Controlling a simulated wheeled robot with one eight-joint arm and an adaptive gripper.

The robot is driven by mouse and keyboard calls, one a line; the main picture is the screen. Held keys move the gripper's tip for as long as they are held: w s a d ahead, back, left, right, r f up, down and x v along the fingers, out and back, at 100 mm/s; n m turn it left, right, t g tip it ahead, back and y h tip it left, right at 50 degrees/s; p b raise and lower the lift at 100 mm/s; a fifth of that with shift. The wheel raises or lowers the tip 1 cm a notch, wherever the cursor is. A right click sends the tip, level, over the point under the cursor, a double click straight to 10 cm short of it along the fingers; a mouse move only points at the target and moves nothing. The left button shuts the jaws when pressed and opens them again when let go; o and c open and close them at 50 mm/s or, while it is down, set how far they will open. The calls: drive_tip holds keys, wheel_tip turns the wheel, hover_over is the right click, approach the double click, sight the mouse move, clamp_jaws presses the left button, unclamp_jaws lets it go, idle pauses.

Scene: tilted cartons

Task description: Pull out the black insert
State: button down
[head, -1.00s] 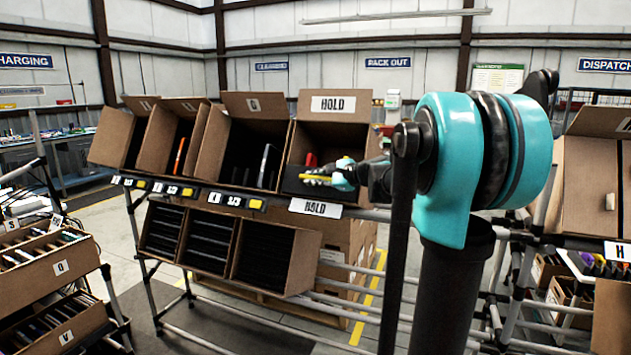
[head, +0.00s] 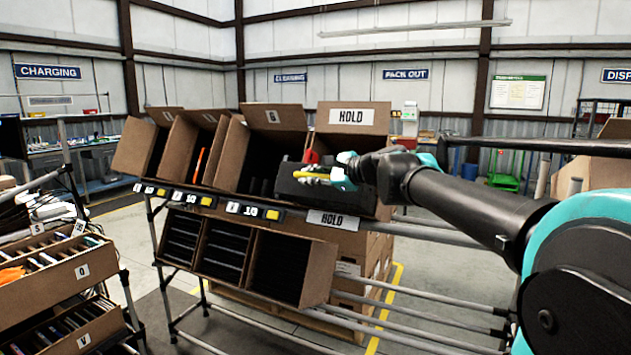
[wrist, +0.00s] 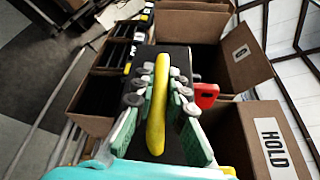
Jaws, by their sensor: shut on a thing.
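The black insert (head: 300,194) is a dark block with a yellow bar on it. In the head view it is in front of the HOLD carton's mouth and overlaps the right side of the G carton (head: 270,117). My gripper (head: 318,178) is shut on the insert at its yellow bar. In the wrist view the bar (wrist: 158,90) lies between the green finger pads of my gripper (wrist: 162,78), with the insert's dark face (wrist: 175,57) behind. The HOLD carton (head: 352,116) is tilted, its inside mostly hidden by the insert and gripper.
A red item (head: 312,157) shows behind the insert; it is beside my right finger in the wrist view (wrist: 206,95). Several tilted cartons stand to the left, one with an orange item (head: 198,166). Shelf rails with labels run below. Floor shows in front of the rack.

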drive_tip(key=shift+s+a+r, duration=0.35)
drive_tip(key=shift+s+a, duration=0.05)
drive_tip(key=shift+s, duration=0.25)
drive_tip(key=c, duration=1.5)
unclamp_jaws()
drive_tip(key=shift+c, duration=0.2)
drive_tip(key=v, duration=1.2)
drive_tip(key=shift+d+r, duration=0.1)
